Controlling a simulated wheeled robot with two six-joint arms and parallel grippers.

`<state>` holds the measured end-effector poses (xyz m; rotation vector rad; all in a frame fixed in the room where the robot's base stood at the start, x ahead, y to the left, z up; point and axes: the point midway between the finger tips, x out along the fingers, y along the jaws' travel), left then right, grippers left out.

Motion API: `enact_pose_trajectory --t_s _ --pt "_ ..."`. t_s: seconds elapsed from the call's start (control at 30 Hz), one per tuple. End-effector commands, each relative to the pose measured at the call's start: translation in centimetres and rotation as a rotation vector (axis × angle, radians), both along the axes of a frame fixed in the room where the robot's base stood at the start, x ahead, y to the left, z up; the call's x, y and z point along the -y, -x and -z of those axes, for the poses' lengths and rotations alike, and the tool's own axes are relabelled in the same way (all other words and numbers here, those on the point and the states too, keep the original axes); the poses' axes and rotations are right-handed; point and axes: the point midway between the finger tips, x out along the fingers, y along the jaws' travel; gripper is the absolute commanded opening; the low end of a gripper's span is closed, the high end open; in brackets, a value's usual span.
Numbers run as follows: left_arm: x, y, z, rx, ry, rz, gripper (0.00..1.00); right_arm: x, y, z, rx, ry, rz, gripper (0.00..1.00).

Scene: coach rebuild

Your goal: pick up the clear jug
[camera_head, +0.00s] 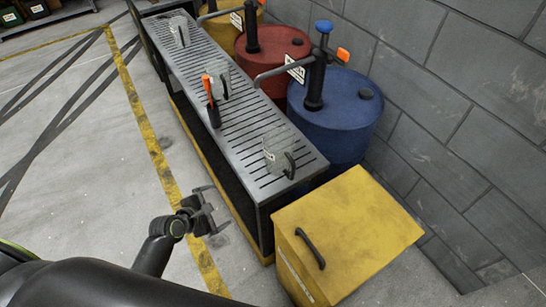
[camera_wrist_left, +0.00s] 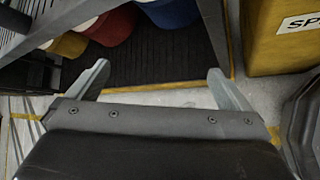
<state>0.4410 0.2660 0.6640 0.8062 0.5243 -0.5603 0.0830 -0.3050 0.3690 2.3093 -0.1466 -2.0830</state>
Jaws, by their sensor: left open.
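Clear jugs stand on the slatted metal bench (camera_head: 240,118). The nearest jug (camera_head: 276,148) is at the bench's near end, with a dark handle on its right. A second jug (camera_head: 222,80) is mid-bench, and a third jug (camera_head: 179,32) is near the far end. I cannot tell which one the task names. My left gripper (camera_head: 212,209) is open and empty over the floor, left of and below the bench top, apart from the jugs. It also shows in the left wrist view (camera_wrist_left: 158,72), where no jug is seen. My right gripper is not in view.
A tool with an orange-red top (camera_head: 210,98) stands beside the middle jug. A blue drum (camera_head: 345,115) and a red drum (camera_head: 283,48) with pumps stand behind the bench. A yellow bin (camera_head: 350,230) blocks the near right. Open floor (camera_head: 95,160) lies left.

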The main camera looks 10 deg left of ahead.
Motion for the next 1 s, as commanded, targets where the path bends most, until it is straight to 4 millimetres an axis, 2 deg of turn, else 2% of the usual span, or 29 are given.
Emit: enact_pose_trajectory --t_s 0.03,0.2,0.3,0.4,0.5,0.63,1.0 --pt "0.8 -0.9 -2.6 0.021 0.093 -0.029 1.00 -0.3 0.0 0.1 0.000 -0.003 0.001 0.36" --pt "3.6 -2.1 -10.2 0.034 0.413 -0.101 1.00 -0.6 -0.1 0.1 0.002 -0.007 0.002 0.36" --pt "4.8 -2.1 -13.4 0.023 0.549 -0.115 1.00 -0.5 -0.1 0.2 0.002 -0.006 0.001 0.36" --pt "5.7 -1.9 -15.5 0.008 0.641 -0.120 1.00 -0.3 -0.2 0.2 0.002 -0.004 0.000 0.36" --pt "6.3 -1.9 -16.6 -0.001 0.690 -0.123 1.00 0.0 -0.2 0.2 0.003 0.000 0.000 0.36" --pt "7.2 -3.1 -16.4 -0.004 0.711 -0.124 1.00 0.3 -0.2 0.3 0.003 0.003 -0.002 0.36" --pt "11.3 -9.3 -13.6 -0.006 0.707 -0.123 1.00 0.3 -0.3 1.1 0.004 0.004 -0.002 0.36"
